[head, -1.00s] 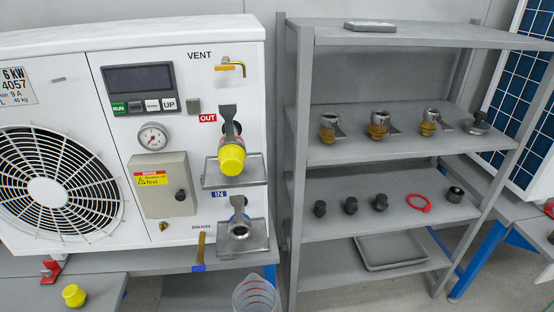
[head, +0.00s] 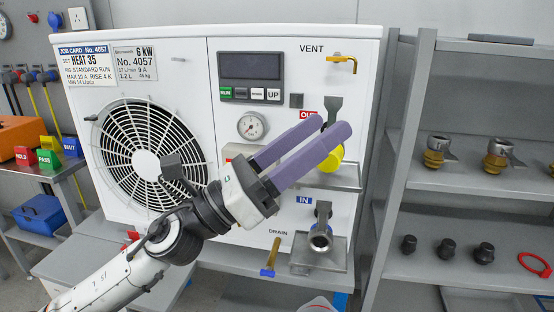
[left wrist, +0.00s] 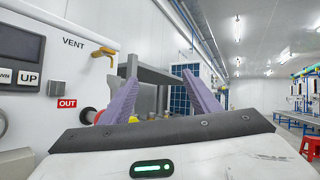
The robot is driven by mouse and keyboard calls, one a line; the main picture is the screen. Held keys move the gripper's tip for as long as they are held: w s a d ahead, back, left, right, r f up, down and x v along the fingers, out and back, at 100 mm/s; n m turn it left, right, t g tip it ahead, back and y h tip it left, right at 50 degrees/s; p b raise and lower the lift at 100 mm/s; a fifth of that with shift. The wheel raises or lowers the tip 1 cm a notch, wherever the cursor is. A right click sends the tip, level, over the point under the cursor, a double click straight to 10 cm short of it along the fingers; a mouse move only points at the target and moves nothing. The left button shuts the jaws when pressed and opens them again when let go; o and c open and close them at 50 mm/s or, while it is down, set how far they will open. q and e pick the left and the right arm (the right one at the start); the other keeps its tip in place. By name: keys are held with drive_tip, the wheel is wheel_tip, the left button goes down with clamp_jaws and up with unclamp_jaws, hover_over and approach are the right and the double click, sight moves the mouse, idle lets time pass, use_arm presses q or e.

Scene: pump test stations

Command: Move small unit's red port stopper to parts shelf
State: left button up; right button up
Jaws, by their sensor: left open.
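My left gripper (head: 332,126) is open and empty, with long purple fingers, in front of the white pump unit (head: 290,45) near its OUT port. It also shows in the left wrist view (left wrist: 160,68). A yellow stopper (head: 331,163) sits at the OUT port, partly hidden by the fingers. I cannot make out a red stopper for certain. The parts shelf (head: 425,180) stands to the right. My right gripper is not in view.
The shelf holds brass-ended fittings (head: 434,155), black caps (head: 447,249) and a red ring (head: 534,264). The IN port (head: 320,240) is uncovered above a small tray. Left is a bench with an orange case (head: 20,135).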

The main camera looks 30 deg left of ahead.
use_arm(q)
drive_tip(key=s+d+r+m+g+h, duration=0.15)
drive_tip(key=d+m+g+h, duration=0.35)
drive_tip(key=m, duration=0.7)
drive_tip(key=m+g+y, duration=0.3)
drive_tip(key=m+y, duration=0.9)
drive_tip(key=m, duration=0.2)
approach(325, 162)
drive_tip(key=w, duration=0.1)
drive_tip(key=p+x, duration=0.1)
drive_tip(key=x, duration=0.8)
drive_tip(key=shift+d+f+p, duration=0.15)
drive_tip(key=shift+d+p, duration=0.15)
drive_tip(key=shift+w+d+f, duration=0.15)
drive_tip(key=shift+c, duration=0.4)
drive_tip(key=c, duration=1)
